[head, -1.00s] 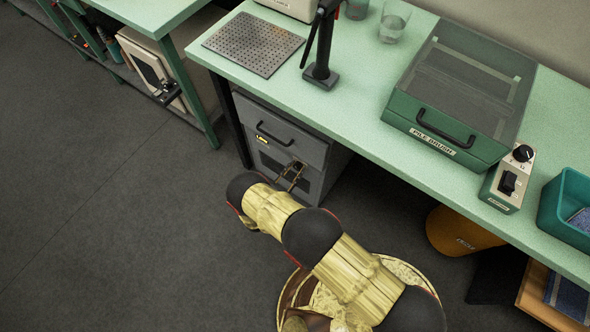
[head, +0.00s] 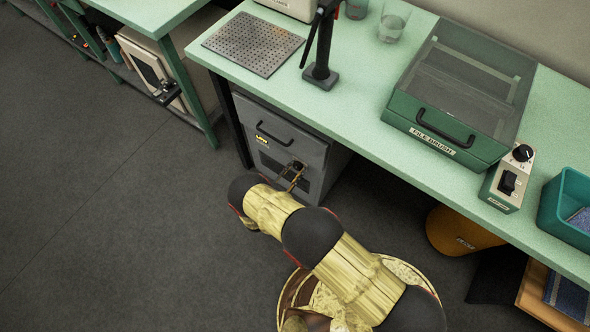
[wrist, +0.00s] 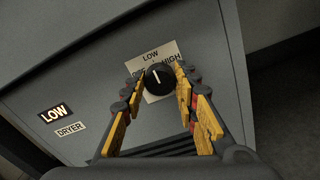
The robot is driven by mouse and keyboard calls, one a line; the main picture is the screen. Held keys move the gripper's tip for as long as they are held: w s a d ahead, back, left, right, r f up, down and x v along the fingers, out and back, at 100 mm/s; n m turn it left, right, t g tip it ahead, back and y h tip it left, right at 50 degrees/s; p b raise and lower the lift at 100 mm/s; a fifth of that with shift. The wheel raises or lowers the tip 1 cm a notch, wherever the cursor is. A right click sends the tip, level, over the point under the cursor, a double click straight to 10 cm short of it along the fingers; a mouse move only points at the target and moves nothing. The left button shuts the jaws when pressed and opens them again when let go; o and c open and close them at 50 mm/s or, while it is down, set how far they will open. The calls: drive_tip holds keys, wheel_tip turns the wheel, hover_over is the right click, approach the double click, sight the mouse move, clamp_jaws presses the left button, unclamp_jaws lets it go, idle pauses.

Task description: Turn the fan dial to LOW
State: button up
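The fan dial (wrist: 158,78) is a round black knob with a white pointer line. In the wrist view the line points up, slightly left, towards LOW on the pale dial plate (wrist: 147,56); HIGH is at the right and the left word is partly hidden. My gripper (wrist: 160,83) has its two yellow-padded fingers spread on either side of the knob, with small gaps seeming to show. A black display (wrist: 55,113) reads LOW, above a DRYER label (wrist: 70,129). In the head view my gripper (head: 293,178) is at the grey cabinet front (head: 282,140).
The cabinet stands under the green bench (head: 345,120). A drawer handle (head: 274,135) sits above the dial. On the bench are a pile brush box (head: 455,95) and a switch box (head: 508,182). A yellow bin (head: 460,232) stands below. The floor at left is clear.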

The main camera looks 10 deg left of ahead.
drive_tip(key=o, duration=0.4)
drive_tip(key=shift+o, duration=0.2)
drive_tip(key=v, duration=1.2)
